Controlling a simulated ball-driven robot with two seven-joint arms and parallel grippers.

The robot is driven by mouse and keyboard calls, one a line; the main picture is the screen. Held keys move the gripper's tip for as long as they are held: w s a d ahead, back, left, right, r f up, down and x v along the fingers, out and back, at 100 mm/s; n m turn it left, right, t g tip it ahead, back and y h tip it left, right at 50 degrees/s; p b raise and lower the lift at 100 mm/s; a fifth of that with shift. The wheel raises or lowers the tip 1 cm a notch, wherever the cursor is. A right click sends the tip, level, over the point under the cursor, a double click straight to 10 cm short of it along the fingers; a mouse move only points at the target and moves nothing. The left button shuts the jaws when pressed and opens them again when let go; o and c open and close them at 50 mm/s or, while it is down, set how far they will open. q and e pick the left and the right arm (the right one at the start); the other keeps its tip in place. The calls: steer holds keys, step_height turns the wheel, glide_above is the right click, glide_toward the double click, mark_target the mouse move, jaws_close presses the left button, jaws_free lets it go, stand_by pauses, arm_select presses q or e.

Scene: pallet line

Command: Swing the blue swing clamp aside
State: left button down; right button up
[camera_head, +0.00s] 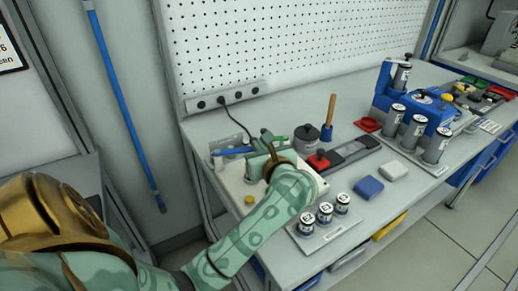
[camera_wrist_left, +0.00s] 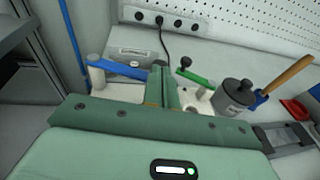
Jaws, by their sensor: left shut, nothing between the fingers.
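The blue swing clamp (camera_head: 233,150) is a flat blue arm over the pale fixture plate (camera_head: 234,183) at the left end of the bench. In the left wrist view the blue arm (camera_wrist_left: 124,69) runs from a pale round post at left toward my fingers. My left gripper (camera_head: 264,143) is above the plate, shut and empty. In the left wrist view its closed fingers (camera_wrist_left: 161,75) stand just right of the blue arm's end; I cannot tell whether they touch. A green clamp arm (camera_wrist_left: 195,77) lies right of the fingers. My left wrist hides part of the plate.
A grey lidded pot (camera_head: 306,138), a wooden-handled tool (camera_head: 330,113) and a red knob (camera_head: 318,161) stand right of my gripper. Several labelled cylinders (camera_head: 325,213) stand at the front edge. A black cable (camera_head: 233,116) and the pegboard (camera_head: 290,45) are behind.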

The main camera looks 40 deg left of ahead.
arm_select(q)
steer(key=w+n+g, duration=0.1)
steer(key=a+n+g+y+b, duration=0.1)
steer(key=shift+w+f+g, duration=0.2)
steer(key=shift+w+g, duration=0.1)
steer(key=shift+w, duration=0.05)
steer(key=n+g, duration=0.1)
steer(key=w+a+n+g+b, duration=0.1)
steer(key=shift+w+a+g+y, duration=0.2)
steer(key=shift+a+g+y, duration=0.1)
steer(key=shift+g, duration=0.1)
steer(key=shift+w+a+n+g+b, duration=0.2)
steer(key=shift+a+n+g+b, duration=0.1)
steer(key=shift+a+g+b, duration=0.2)
steer(key=shift+w+a+r, duration=0.15)
steer(key=shift+w+a, duration=0.05)
steer(key=shift+a, duration=0.1)
steer(key=shift+r, duration=0.1)
